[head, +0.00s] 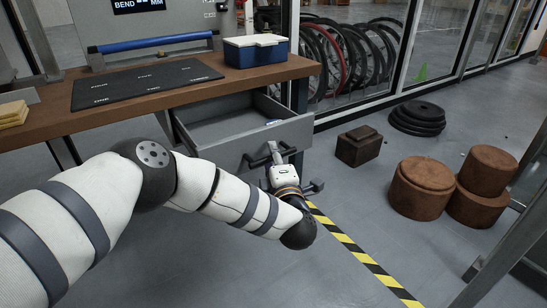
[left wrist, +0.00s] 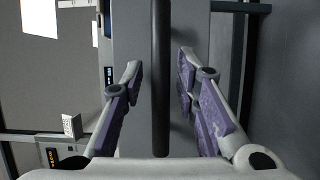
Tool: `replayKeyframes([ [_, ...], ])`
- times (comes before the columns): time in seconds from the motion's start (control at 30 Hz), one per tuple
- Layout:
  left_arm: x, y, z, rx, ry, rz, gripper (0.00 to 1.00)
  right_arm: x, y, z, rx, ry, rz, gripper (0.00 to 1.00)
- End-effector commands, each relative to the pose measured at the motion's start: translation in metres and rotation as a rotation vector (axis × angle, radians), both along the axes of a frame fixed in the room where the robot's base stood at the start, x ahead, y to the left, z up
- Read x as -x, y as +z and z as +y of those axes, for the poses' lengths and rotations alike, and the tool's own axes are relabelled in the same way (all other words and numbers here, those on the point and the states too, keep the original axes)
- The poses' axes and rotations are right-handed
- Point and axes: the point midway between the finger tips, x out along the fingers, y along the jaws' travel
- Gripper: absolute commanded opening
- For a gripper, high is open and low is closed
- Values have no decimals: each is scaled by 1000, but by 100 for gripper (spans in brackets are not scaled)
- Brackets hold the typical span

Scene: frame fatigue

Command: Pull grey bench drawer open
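The grey bench drawer (head: 238,144) stands out from under the brown bench, and part of its inside shows in the head view. My left gripper (head: 271,154) is at the drawer's front. In the left wrist view its two purple-padded fingers (left wrist: 160,78) are spread, one on each side of the dark handle bar (left wrist: 160,45). A gap shows between the bar and each finger. The grey drawer front (left wrist: 143,45) lies behind the bar. My right gripper is in neither view.
The bench top (head: 130,106) carries a black mat (head: 145,84), a blue box with a white lid (head: 256,50) and yellow blocks (head: 13,113). Brown round blocks (head: 421,188) stand on the floor at right. A striped floor line (head: 350,246) runs past my gripper.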

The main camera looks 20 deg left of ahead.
Motion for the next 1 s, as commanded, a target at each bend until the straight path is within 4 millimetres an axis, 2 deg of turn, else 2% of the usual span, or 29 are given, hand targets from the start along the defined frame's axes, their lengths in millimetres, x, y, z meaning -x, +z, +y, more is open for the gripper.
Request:
replayKeyframes([
  [0.33,6,-1,-4,0,-2,4,33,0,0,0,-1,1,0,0],
  [0.7,85,-1,-49,0,-4,4,33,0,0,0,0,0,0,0],
  [0.83,100,-1,-57,0,-1,2,33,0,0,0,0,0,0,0],
  [1.0,105,0,-59,-1,1,0,33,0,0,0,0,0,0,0],
])
